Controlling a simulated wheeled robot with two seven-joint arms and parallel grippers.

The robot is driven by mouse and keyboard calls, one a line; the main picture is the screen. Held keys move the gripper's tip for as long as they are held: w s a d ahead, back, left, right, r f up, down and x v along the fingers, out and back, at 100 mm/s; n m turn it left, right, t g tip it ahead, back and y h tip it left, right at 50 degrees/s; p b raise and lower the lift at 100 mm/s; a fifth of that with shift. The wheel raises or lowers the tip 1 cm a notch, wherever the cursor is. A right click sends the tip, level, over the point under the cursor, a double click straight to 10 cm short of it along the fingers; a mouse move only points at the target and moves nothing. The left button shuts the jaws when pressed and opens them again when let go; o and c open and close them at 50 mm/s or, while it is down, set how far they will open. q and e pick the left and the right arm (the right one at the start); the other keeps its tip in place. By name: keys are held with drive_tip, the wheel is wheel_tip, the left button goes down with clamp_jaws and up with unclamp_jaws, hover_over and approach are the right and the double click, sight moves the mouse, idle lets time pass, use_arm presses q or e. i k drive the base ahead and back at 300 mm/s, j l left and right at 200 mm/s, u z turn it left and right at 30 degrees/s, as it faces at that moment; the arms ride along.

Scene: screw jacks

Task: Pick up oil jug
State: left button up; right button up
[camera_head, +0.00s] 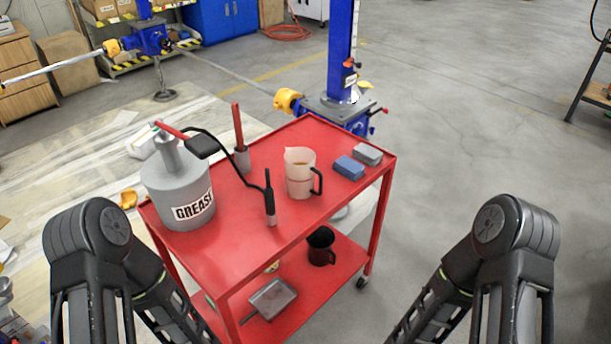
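A translucent whitish jug (300,173) with a black handle on its right side and some brownish content stands upright on the top of the red cart (235,252), right of its middle. It fits the oil jug best. A dark jug or mug (321,246) stands on the cart's lower shelf, partly in shadow. My two arms show at the lower left and lower right, in front of and apart from the cart. Both grippers are outside the picture.
A grey grease bucket (177,185) with a pump and black hose stands on the cart's left. A blue block (349,168) and a grey block (367,154) lie right of the jug. A grey pan (270,299) rests on the lower shelf. Blue screw jacks (341,80) stand behind.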

sight(300, 162)
drive_tip(key=u, duration=2.1)
drive_tip(key=z, duration=2.1)
drive_tip(key=j+z, duration=0.3)
drive_tip(key=j, duration=0.85)
drive_tip(key=j+z, duration=0.35)
drive_tip(key=j, duration=0.85)
